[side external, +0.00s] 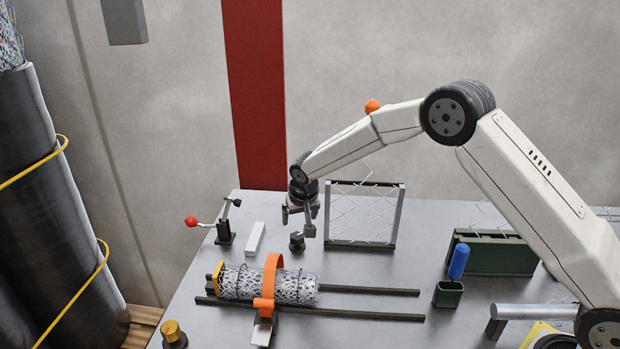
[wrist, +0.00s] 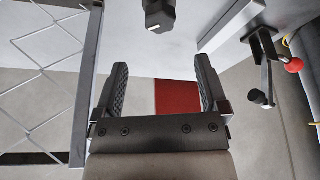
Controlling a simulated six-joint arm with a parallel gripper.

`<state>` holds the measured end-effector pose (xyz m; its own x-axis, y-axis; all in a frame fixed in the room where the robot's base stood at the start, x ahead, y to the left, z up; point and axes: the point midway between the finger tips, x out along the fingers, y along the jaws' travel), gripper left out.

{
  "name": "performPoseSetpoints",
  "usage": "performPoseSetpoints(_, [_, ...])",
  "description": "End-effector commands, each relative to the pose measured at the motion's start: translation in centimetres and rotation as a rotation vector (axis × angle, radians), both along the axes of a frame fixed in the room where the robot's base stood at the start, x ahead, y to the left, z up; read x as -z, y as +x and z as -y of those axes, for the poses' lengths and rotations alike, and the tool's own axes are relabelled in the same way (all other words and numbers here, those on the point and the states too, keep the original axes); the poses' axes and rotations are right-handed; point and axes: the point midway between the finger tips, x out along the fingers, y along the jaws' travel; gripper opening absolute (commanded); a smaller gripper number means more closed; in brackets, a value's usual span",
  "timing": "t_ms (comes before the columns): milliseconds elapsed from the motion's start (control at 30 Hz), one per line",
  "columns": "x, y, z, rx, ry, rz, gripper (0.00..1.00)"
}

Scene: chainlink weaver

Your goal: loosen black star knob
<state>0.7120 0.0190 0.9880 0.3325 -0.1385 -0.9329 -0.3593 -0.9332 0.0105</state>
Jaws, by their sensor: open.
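A small dark knob (side external: 297,242), which looks like the black star knob, stands on the grey table just below my gripper. In the wrist view a dark fitting with a pale end face, likely the same knob (wrist: 160,12), is at the top centre, partly cut off by the frame edge. Its star shape is too small to make out. My gripper (side external: 298,220) points down above it, with its two fingers apart. In the wrist view my gripper (wrist: 161,70) has nothing between its ribbed fingers, and the knob lies beyond the fingertips, apart from them.
A framed wire mesh panel (side external: 363,215) stands close to the right of the knob. A white block (side external: 255,239) and a red-tipped lever (side external: 192,221) are to the left. An orange-strapped mesh roll (side external: 237,283) lies on rails in front. A green box (side external: 492,253) stands right.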

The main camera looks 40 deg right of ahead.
Motion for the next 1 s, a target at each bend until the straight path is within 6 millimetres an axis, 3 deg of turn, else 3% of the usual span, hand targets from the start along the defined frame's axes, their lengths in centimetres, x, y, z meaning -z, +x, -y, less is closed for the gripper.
performPoseSetpoints(200, [0.4, 0.0, -0.3, 0.088, -0.001, 0.022, 0.93])
performPoseSetpoints(633, [0.9, 0.1, -0.3, 0.104, -0.001, 0.025, 0.93])
performPoseSetpoints(1000, [3.8, 1.2, 0.3, 0.103, 0.0, 0.026, 0.93])
